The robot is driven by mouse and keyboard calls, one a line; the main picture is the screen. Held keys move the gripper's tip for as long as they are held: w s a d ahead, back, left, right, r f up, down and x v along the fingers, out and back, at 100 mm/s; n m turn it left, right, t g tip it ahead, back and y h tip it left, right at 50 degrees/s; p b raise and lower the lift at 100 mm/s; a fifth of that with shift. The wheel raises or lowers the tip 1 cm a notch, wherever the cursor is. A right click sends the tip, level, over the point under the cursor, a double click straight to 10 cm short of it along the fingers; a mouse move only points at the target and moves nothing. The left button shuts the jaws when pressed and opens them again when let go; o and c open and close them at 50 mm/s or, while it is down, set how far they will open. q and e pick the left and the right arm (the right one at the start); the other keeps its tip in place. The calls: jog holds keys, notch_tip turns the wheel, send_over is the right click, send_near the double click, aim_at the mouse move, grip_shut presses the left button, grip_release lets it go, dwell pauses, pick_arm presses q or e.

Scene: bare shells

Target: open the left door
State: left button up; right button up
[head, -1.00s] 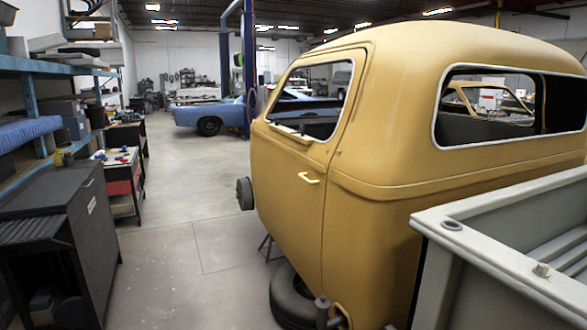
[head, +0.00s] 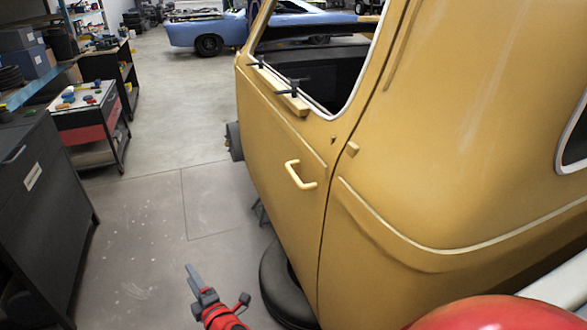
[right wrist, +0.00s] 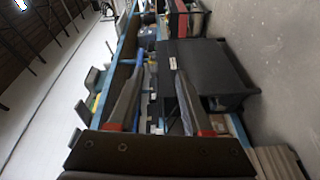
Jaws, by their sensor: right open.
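The yellow cab's left door (head: 285,145) stands shut, with its edge close against the body along the seam. Its yellow pull handle (head: 300,176) sits near the door's right edge, below the window. My right gripper (head: 195,276) is low at the bottom of the head view, left of the door and apart from the handle. In the right wrist view its two dark fingers (right wrist: 157,80) are spread with nothing between them. They point toward the shelves and cabinet, and the door and handle are out of that view. My left gripper is not in view.
A black tyre (head: 284,285) lies under the door's lower edge. A dark cabinet (head: 40,190) and a red-and-black tool cart (head: 95,125) stand at left. Open concrete floor (head: 160,220) lies between them and the cab. A blue car (head: 210,35) is at the back.

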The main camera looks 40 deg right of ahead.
jog(key=d+r+m+g+h+p, duration=0.1)
jog(key=d+r+m+h, duration=0.1)
jog(key=d+r+h, duration=0.6)
jog(key=m+g+h+p, duration=0.2)
jog(key=m+g+h, duration=0.5)
jog(key=h, duration=0.3)
send_near(294, 173)
jog(key=p+x, duration=0.1)
jog(key=x, duration=0.2)
jog(key=p+x, duration=0.1)
jog(key=x, duration=0.2)
jog(key=p+x, duration=0.2)
jog(key=x, duration=0.1)
jog(key=shift+f, duration=0.3)
jog(key=shift+w+d, duration=0.4)
jog(key=shift+d, duration=0.05)
grip_shut()
